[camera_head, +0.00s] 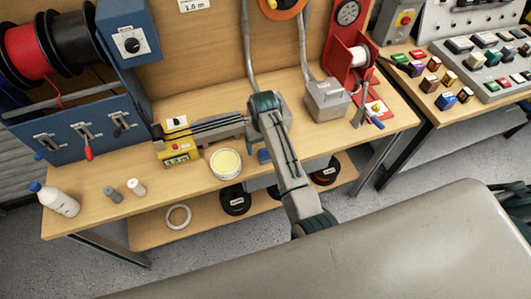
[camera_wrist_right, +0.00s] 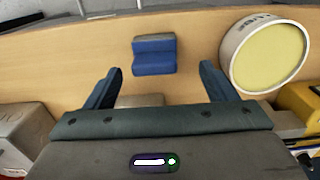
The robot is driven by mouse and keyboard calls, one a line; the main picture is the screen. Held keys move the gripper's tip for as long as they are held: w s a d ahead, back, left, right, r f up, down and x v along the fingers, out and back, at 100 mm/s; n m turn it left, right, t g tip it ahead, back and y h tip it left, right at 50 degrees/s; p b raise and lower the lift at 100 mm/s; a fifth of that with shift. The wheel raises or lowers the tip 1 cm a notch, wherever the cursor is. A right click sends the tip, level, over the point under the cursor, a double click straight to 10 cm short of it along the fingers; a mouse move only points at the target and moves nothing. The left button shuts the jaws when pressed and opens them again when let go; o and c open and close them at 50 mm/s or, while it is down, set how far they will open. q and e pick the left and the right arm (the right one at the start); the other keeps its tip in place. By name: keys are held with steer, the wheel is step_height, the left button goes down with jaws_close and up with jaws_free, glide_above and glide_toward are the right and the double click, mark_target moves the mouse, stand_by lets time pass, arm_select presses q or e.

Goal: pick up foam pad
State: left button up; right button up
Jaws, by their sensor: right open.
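A small blue stepped block with a greyish edge, which looks like the foam pad (camera_wrist_right: 154,56), lies on the wooden bench near its front edge. In the head view the foam pad (camera_head: 264,157) shows partly beside my right forearm. My right gripper (camera_wrist_right: 161,72) is open and empty, with its two fingers spread to either side of the pad as seen in the wrist view. The pad appears beyond the fingertips, not between them. In the head view my right gripper (camera_head: 264,104) is over the bench, its fingers mostly hidden. My left gripper is not in view.
A round tin with a yellow top (camera_head: 225,163) stands left of the pad. A yellow device (camera_head: 177,150) is farther left, and a grey metal box (camera_head: 326,99) stands to the right. A white bottle (camera_head: 58,199) is at the bench's left end. A shelf with black rolls runs below.

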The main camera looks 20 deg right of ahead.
steer(key=shift+d+f+p, duration=0.15)
steer(key=shift+f+p, duration=0.15)
steer(key=f+p, duration=0.1)
steer(key=f, duration=0.2)
steer(key=shift+d+f+p, duration=0.15)
steer(key=shift+d+p, duration=0.05)
steer(key=shift+p, duration=0.15)
steer(key=shift+w+f, duration=0.1)
steer(key=shift+f, duration=0.55)
steer(key=c, duration=1.1)
steer(key=shift+r, duration=0.15)
